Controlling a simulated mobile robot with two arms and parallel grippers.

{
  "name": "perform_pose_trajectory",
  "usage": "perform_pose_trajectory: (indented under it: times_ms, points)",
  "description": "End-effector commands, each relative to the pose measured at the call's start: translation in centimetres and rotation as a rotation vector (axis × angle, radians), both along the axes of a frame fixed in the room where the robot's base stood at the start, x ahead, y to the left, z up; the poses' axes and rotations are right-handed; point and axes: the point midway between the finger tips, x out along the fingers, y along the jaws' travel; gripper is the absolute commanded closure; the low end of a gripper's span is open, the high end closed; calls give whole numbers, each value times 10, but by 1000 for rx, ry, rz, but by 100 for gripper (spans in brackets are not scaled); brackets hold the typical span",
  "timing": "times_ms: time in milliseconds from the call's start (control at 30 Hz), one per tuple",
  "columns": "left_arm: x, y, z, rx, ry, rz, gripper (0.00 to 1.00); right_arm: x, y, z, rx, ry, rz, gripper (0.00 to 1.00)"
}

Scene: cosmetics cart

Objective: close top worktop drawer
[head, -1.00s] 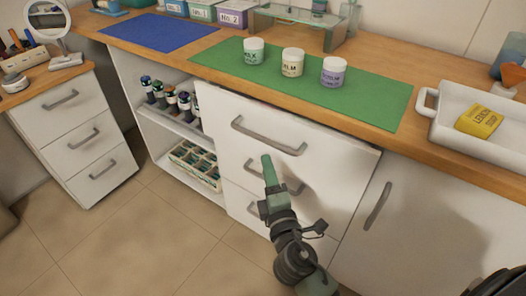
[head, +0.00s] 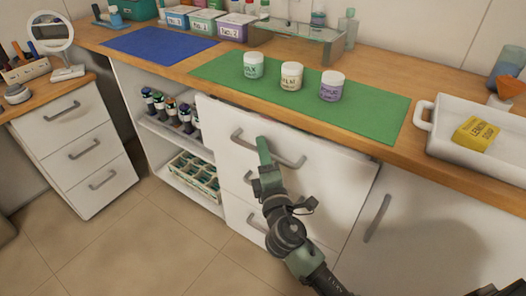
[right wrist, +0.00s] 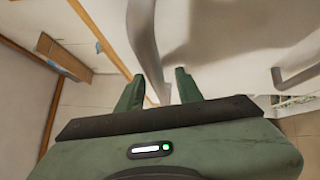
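The top worktop drawer (head: 330,165) is white with a curved grey handle (head: 290,162). Its front seems to stand a little forward of the cabinet under the wooden worktop; how far is hard to tell. My right gripper (head: 263,145) is at the handle, its green fingers pointing up toward the drawer front. In the right wrist view, the two fingers (right wrist: 158,90) are apart, with a grey handle bar (right wrist: 145,40) running down between them. I cannot tell whether they touch it. My left gripper is not in view.
On the worktop a green mat (head: 375,112) holds three jars, with a white tray (head: 440,135) to the right. Lower drawers are below, partly hidden by my arm. An open shelf with bottles (head: 172,108) is left. A small drawer unit (head: 75,150) stands further left.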

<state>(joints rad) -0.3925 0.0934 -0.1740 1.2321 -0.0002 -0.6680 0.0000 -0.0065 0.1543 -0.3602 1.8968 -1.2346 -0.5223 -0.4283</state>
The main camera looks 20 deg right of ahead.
Motion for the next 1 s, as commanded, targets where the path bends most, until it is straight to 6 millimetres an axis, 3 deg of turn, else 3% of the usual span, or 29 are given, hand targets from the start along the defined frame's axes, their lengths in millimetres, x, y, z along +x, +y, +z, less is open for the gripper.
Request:
perform_pose_trajectory:
  times_ms: [33, 133, 167, 1000]
  points:
    - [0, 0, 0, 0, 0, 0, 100, 0, 0, 0, 0, 0, 0, 70]
    - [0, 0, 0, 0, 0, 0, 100, 0, 0, 0, 0, 0, 0, 97]
    - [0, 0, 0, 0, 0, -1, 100, 0, 0, 0, 0, 0, 0, 100]
    - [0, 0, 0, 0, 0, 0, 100, 0, 0, -1, 1, 2, 0, 100]
